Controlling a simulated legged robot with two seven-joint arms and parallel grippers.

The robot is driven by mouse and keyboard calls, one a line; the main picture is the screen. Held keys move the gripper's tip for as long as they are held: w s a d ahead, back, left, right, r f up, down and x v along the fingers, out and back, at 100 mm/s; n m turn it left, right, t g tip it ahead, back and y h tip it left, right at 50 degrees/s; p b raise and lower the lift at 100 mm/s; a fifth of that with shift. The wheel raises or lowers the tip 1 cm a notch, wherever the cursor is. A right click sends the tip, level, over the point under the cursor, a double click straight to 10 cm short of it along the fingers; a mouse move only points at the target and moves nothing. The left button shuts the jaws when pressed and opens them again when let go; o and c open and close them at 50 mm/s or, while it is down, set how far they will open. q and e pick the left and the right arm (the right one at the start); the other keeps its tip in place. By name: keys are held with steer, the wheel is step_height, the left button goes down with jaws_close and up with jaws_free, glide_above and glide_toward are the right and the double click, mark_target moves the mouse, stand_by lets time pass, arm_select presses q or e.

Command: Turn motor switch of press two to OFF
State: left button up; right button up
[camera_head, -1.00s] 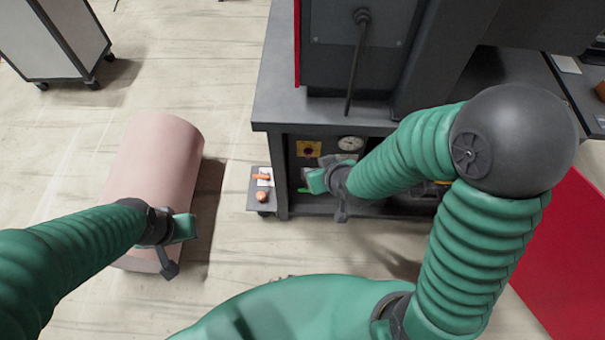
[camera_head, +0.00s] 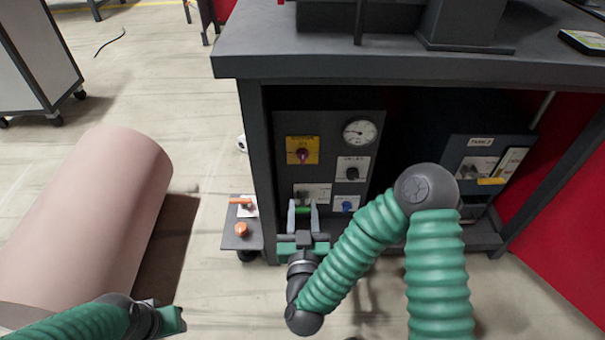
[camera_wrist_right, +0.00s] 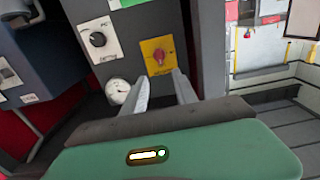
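The motor switch is a red knob on a yellow plate (camera_head: 302,151), upper left on the grey control panel under the press table. It shows in the right wrist view (camera_wrist_right: 158,55) just beyond my fingertips; which way the knob points is too small to tell. My right gripper (camera_head: 302,204) is below the switch in the head view, in front of the panel's lower part. In the wrist view its two fingers (camera_wrist_right: 160,80) are apart with nothing held between them. My left gripper (camera_head: 172,318) is low at the left, by the pink cylinder; its fingers are not clear.
Beside the switch are a round gauge (camera_head: 360,132) and a black delay knob (camera_head: 352,173). A small shelf (camera_head: 238,215) with an orange knob stands left of the table leg. A second control box (camera_head: 482,165) is at right. A pink cylinder (camera_head: 95,215) lies left.

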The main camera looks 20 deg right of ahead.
steer(key=p+x, duration=0.5)
steer(key=x, duration=1)
steer(key=shift+w+d, duration=0.25)
steer(key=shift+w, duration=0.1)
steer(key=shift+r, duration=0.1)
steer(key=shift+c, duration=0.3)
jaws_close()
